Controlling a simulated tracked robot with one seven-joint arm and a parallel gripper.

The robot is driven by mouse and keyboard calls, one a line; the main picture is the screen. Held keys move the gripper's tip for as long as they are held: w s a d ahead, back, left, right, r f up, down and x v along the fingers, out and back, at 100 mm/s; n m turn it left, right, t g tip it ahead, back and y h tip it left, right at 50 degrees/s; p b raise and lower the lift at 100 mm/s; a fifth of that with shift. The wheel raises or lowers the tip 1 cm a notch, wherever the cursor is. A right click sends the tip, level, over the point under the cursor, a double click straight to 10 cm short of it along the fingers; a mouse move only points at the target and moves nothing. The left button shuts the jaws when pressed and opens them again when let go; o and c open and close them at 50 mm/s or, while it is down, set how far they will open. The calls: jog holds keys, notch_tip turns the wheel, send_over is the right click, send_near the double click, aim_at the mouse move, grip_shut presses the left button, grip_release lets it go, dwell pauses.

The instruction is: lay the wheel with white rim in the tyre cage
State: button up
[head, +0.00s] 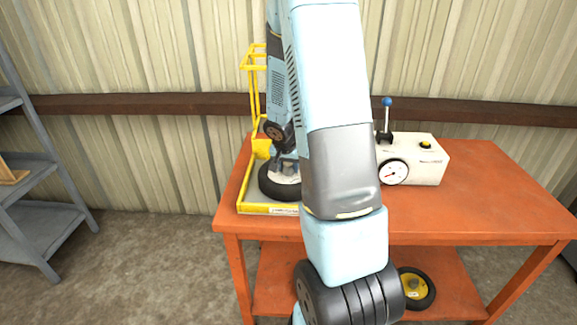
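The wheel with white rim (279,188) has a black tyre and a pale centre. It lies flat, or nearly so, within the yellow-edged tyre cage (268,210) on the left end of the orange table. The cage has a low yellow rim and a tall yellow frame at its back left. My gripper (285,167) points down at the wheel's centre. Its fingertips are small and partly hidden, so I cannot tell whether they grip the wheel. My arm hides the right side of the wheel and of the cage.
A white box with a gauge and blue-knobbed lever (425,165) stands right of my arm on the orange table (490,200). The table's right part is clear. A yellow-rimmed wheel (414,286) is on the lower shelf. A grey shelf unit (45,215) stands at left.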

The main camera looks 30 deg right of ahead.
jog(key=o, duration=0.3)
jog(key=s+a+r+n, duration=0.1)
jog(key=s+a+r, duration=0.3)
jog(key=r, duration=0.4)
jog(key=s+a+r+n+t, duration=0.1)
jog(key=s+a+r, duration=0.25)
jog(key=r, duration=0.35)
jog(key=s+a+r+n, duration=0.2)
jog(key=s+a+r, duration=0.25)
jog(key=r, duration=0.35)
jog(key=s+a+r+n+y, duration=0.1)
jog(key=s+a+r+n, duration=0.1)
jog(key=s, duration=0.5)
jog(key=s+a+r+n+t+y, duration=0.1)
jog(key=s+a+r+n+y, duration=0.1)
jog(key=s+a+r, duration=0.2)
jog(key=shift+s+a+n, duration=0.3)
jog(key=shift+s, duration=1.05)
